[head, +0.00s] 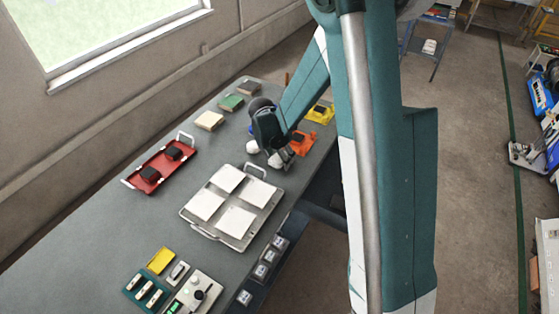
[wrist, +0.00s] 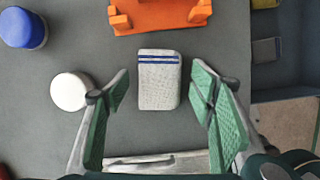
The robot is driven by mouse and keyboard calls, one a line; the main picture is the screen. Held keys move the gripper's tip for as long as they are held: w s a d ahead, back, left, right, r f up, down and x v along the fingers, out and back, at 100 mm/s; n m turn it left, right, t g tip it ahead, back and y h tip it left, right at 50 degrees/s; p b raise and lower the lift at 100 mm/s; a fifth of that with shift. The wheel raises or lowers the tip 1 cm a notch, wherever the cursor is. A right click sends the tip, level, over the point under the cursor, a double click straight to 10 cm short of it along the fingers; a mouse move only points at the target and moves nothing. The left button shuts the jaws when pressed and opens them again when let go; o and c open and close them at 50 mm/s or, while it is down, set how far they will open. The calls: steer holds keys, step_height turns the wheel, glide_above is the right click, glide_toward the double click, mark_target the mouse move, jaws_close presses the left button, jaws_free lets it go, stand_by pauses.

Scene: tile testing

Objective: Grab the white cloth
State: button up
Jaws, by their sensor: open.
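The white cloth (wrist: 159,88) is a small folded rectangle with blue stripes across its far end. It lies flat on the grey table in the wrist view. My gripper (wrist: 163,79) is open, with one green-padded finger to each side of the cloth and gaps between. Nothing is held. In the head view my gripper (head: 281,157) is low over the table, beyond the tile tray, and largely hides the spot where the cloth lies.
A white round object (wrist: 70,91) stands close left of my left finger, and a blue one (wrist: 23,28) farther off. An orange holder (wrist: 158,14) is just beyond the cloth. The tray with white tiles (head: 202,230) is nearer. A red tray (head: 184,181) lies left.

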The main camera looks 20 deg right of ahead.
mark_target(279, 158)
steer(key=shift+f, duration=0.15)
steer(key=c, duration=0.9)
steer(key=shift+w+a+r, duration=0.1)
steer(key=shift+r, duration=0.15)
steer(key=shift+r, duration=0.25)
steer(key=shift+r+p, duration=0.6)
steer(key=shift+r, duration=4.15)
